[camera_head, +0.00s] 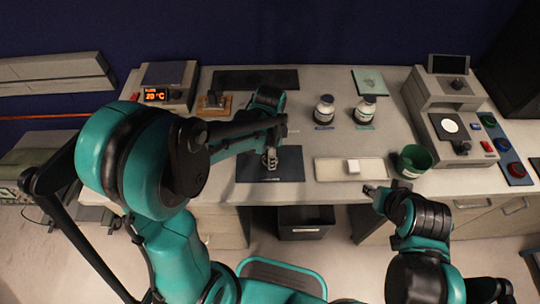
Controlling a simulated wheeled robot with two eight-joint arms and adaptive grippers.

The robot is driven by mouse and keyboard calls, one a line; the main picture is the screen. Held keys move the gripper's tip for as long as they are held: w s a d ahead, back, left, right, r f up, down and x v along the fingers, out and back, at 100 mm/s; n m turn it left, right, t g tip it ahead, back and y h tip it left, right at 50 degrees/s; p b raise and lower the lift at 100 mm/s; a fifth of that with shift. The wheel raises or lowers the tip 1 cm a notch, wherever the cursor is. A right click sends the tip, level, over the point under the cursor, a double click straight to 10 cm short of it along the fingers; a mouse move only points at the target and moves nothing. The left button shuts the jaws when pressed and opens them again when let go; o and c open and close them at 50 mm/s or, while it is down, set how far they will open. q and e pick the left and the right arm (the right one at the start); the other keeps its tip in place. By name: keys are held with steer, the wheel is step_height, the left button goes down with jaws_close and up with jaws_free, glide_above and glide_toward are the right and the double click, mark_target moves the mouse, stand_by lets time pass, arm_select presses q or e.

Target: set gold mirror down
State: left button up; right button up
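My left gripper (270,157) points down over a dark square mat (290,172) near the front of the bench. Light metallic parts show at its tip, too small to tell fingers from a held piece. I cannot clearly make out a gold mirror there. A small dark mount on an orange-brown block (214,104) stands behind my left arm, left of the mat; I cannot tell whether it bears a mirror. My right gripper (374,190) is at the bench's front edge, below the pale tray, with nothing visible in it; its opening is unclear.
A pale tray (330,171) holds a white block (353,166). A green cup (413,160) stands to its right. Two jars (325,109) (365,110) stand behind. A heater (167,85) is left, a grey instrument (447,115) right. A long dark mat (255,80) lies at the back.

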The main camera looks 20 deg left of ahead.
arm_select(q)
steer(key=shift+f, duration=0.1)
steer(key=o, duration=1.2)
steer(key=shift+f, duration=0.1)
step_height(320, 180, up, 12)
steer(key=p, duration=0.4)
steer(key=shift+s+a+r+n+t, duration=0.75)
steer(key=shift+s+n+t, duration=0.45)
steer(key=shift+s+n, duration=0.75)
steer(key=shift+s+a+r+n+t, duration=0.65)
steer(key=shift+s+n+t, duration=0.7)
steer(key=shift+n, duration=1.05)
steer(key=shift+s+a+r+n+t, duration=0.5)
steer(key=shift+s+a+n+t, duration=0.5)
steer(key=shift+s+n, duration=1)
steer(key=shift+w, duration=0.2)
